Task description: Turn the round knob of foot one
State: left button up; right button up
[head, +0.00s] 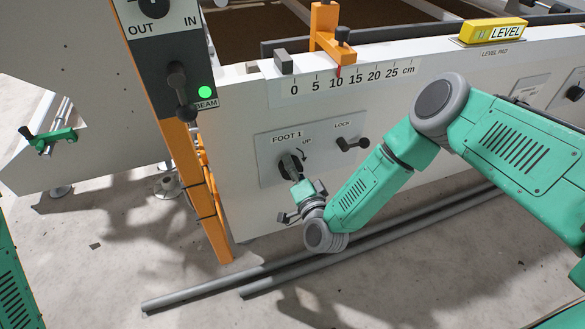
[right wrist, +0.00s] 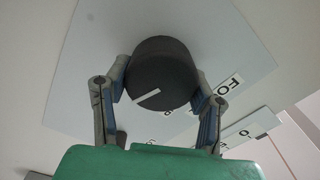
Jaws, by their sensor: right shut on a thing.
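The round black knob (head: 289,167) of foot one sits on a light grey panel (head: 269,177) marked FOOT 1, with an UP arrow beside it. My right gripper (head: 293,172) reaches it from below and partly covers it. In the right wrist view the dark knob (right wrist: 165,72) stands between the two fingers, which are shut on its sides. A white pointer line shows on its face, slanting in that view.
A black LOCK handle (head: 352,144) is right of the knob. Above are a centimetre scale (head: 345,80), an orange stop (head: 324,35) and a yellow level (head: 493,31). A BEAM lever (head: 180,90) and lit green lamp are left. Grey rails (head: 210,287) lie below on the floor.

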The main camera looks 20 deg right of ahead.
jog(key=shift+s+f+m, duration=0.2)
jog(key=shift+f+m, duration=0.15)
jog(key=shift+m, duration=0.55)
jog(key=o, duration=1.2)
jog(key=shift+d, duration=0.1)
jog(key=shift+c, duration=0.2)
jog(key=shift+r, duration=0.1)
jog(key=shift+w, duration=0.1)
jog(key=s, duration=1.2)
jog(key=shift+d, duration=0.2)
